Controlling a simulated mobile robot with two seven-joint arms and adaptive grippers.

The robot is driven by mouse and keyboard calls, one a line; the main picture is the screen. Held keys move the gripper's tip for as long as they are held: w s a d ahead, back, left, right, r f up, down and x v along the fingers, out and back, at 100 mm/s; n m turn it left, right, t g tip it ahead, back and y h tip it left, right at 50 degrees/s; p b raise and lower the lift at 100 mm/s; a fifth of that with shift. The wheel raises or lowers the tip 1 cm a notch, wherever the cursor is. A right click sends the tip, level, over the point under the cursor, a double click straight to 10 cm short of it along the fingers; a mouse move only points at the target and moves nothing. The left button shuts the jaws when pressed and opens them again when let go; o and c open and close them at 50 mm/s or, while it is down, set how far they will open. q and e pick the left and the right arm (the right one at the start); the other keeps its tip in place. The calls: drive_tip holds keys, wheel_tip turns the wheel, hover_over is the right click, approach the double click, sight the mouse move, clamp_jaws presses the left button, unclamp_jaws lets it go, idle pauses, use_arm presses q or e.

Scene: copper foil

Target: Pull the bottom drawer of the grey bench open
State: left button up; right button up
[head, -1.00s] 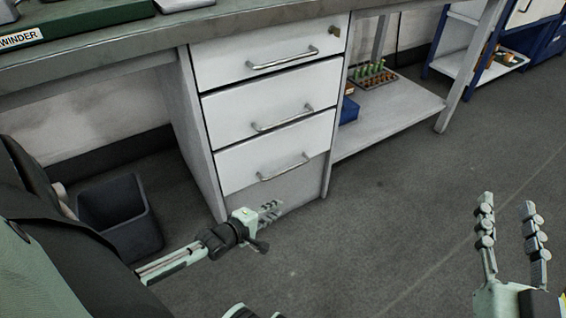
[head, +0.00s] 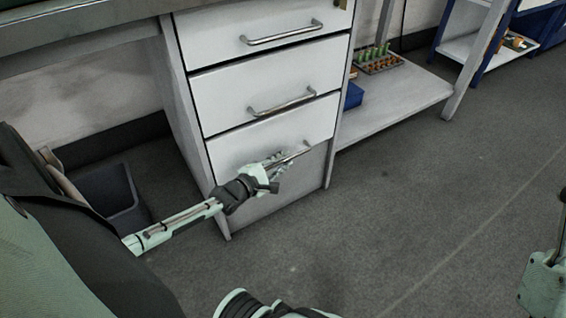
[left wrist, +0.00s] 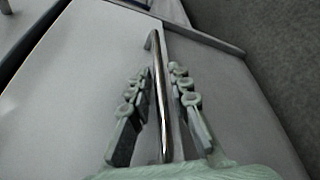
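The grey bench has a unit of white drawers, and its bottom drawer (head: 235,148) looks shut, flush with the drawers above. Its metal bar handle (head: 297,156) is partly hidden by my left gripper (head: 274,168). In the left wrist view the handle (left wrist: 158,85) runs between the two fingers of my left gripper (left wrist: 160,95). The fingers stand apart on either side of the bar, with a visible gap to it. The drawer front (left wrist: 85,70) lies behind them. Part of my right gripper or wrist (head: 544,280) shows at the right edge; its fingers cannot be made out.
A dark bin (head: 112,195) stands left of the drawer unit. A low shelf (head: 400,108) at the right holds a rack of green-topped items (head: 378,60) and a blue box (head: 353,96). The floor (head: 400,210) in front and to the right is clear.

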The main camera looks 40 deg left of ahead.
use_arm(q)
drive_tip(key=shift+w, duration=0.1)
clamp_jaws()
drive_tip(key=shift+d, duration=0.1)
idle(0.3)
